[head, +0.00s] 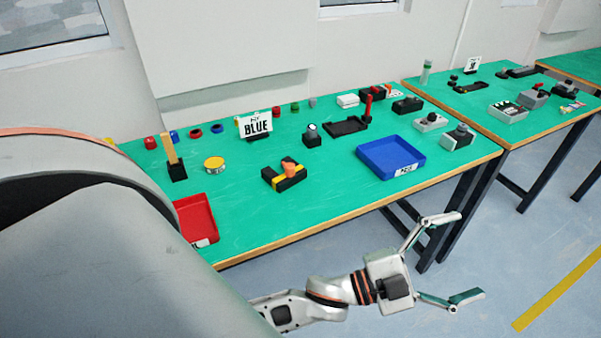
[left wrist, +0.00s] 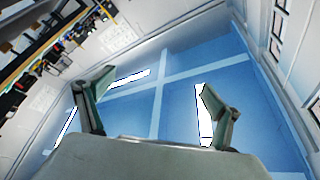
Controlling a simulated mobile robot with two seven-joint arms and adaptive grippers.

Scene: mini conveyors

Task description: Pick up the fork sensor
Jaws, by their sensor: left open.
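My left gripper (head: 468,257) is open and empty in the head view, over the floor in front of the green table. In the left wrist view its two fingers (left wrist: 152,85) are spread with nothing between them, and blue floor with white lines lies beyond. I cannot tell for sure which part is the fork sensor. A black block with yellow and an orange top (head: 284,175) lies mid-table, left of the gripper and farther back. Small grey-and-black devices (head: 431,121) stand at the table's right end. My right gripper is not in view.
A blue tray (head: 420,153) lies near the table's front right, and a red tray (head: 213,223) at the front left. A second green table (head: 548,120) stands at right. The floor around the left gripper is clear.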

